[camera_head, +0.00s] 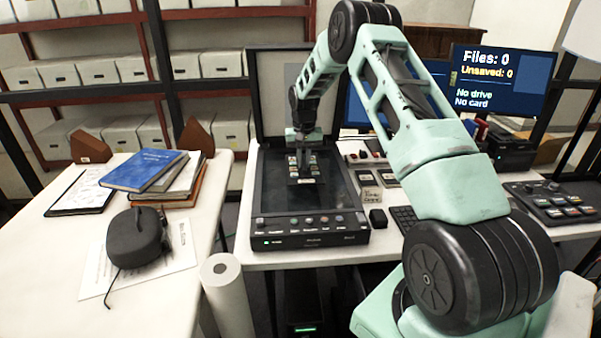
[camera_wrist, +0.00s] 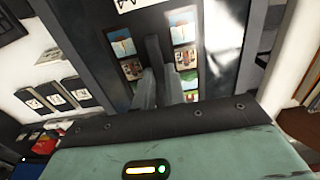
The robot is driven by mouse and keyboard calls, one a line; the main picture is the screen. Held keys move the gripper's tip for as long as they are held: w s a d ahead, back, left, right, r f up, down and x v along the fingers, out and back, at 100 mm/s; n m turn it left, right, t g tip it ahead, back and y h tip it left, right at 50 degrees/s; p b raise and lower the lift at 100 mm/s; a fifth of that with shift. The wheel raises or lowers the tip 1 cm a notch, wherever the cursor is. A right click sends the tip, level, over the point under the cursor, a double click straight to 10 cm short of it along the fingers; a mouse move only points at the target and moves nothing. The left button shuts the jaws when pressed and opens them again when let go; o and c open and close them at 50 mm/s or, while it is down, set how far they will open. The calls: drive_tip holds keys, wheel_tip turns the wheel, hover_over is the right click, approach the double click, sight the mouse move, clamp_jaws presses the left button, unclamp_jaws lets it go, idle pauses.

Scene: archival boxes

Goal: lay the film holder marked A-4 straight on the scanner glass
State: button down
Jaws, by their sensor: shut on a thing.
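The film holder (camera_head: 306,179) is a dark strip with two rows of small colour pictures. My gripper (camera_head: 303,160) is shut on its middle and holds it over the scanner glass (camera_head: 284,205). It looks roughly in line with the glass; I cannot tell whether it touches. In the wrist view the film holder (camera_wrist: 184,57) shows between and beside the fingers of my gripper (camera_wrist: 162,72). A white label at its top edge is cut off, so its mark is not readable. The black scanner (camera_head: 310,240) has its lid (camera_head: 280,75) raised.
Several dark labelled holders (camera_wrist: 72,92) lie on the white desk beside the scanner, with a small card (camera_head: 371,195) near them. A keyboard (camera_head: 405,217) and control panel (camera_head: 553,203) are farther right.

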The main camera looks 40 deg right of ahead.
sight(304, 175)
drive_tip(key=shift+f+p, duration=0.45)
drive_tip(key=shift+f, duration=2.4)
drive_tip(key=shift+f, duration=0.15)
drive_tip(key=c, duration=1.5)
unclamp_jaws()
drive_tip(key=shift+o, duration=0.2)
